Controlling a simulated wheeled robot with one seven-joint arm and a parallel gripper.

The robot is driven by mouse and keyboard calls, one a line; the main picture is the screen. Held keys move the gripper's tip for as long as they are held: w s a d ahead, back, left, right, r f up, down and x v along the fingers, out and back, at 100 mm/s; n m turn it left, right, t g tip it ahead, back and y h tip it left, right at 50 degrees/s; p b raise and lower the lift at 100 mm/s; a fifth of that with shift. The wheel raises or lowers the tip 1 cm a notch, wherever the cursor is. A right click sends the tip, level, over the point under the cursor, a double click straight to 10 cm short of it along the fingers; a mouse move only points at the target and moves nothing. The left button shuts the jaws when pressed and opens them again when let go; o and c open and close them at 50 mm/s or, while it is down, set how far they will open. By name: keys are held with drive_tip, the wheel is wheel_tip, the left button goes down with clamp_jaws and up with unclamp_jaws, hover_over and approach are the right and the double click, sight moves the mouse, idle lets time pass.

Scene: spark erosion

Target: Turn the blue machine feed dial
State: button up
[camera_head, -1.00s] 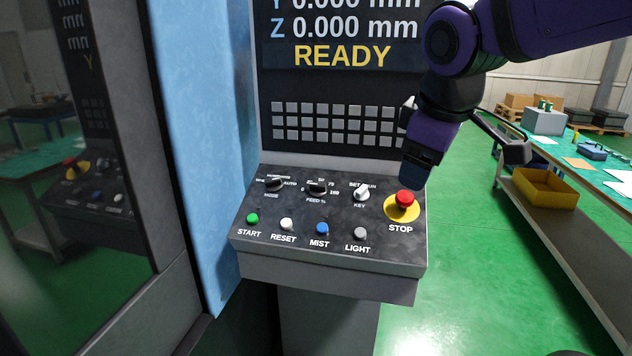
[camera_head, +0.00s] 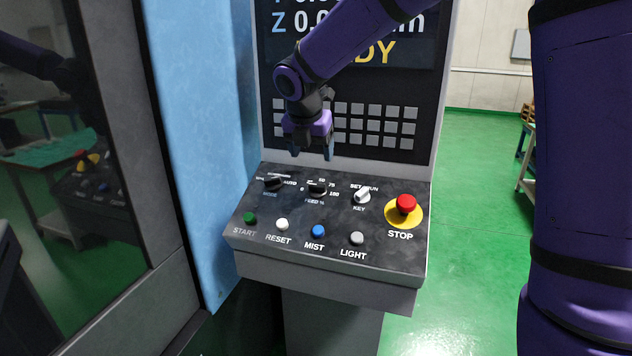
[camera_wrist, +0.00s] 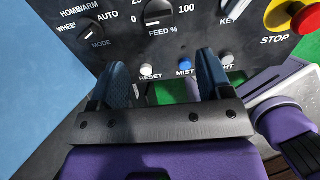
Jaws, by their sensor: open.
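The feed dial (camera_head: 317,188) is a black knob marked FEED % on the sloped control panel, between the mode dial and the key switch. It also shows at the top of the wrist view (camera_wrist: 158,12), beyond my fingertips. My gripper (camera_head: 312,154) hangs above the back of the panel, just above the feed dial in the head view, apart from it. In the wrist view its two blue fingers (camera_wrist: 166,75) are spread open with nothing between them.
The mode dial (camera_head: 274,184) and key switch (camera_head: 362,195) flank the feed dial closely. The red stop button (camera_head: 405,204) is at the right. Start (camera_head: 250,218), reset (camera_head: 282,224), mist (camera_head: 318,231) and light (camera_head: 357,238) buttons line the front. A keypad and screen rise behind.

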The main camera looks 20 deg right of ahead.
sight(317, 183)
drive_tip(key=x, duration=1)
drive_tip(key=shift+w+f, duration=0.15)
drive_tip(key=shift+f, duration=0.25)
drive_tip(key=c, duration=0.9)
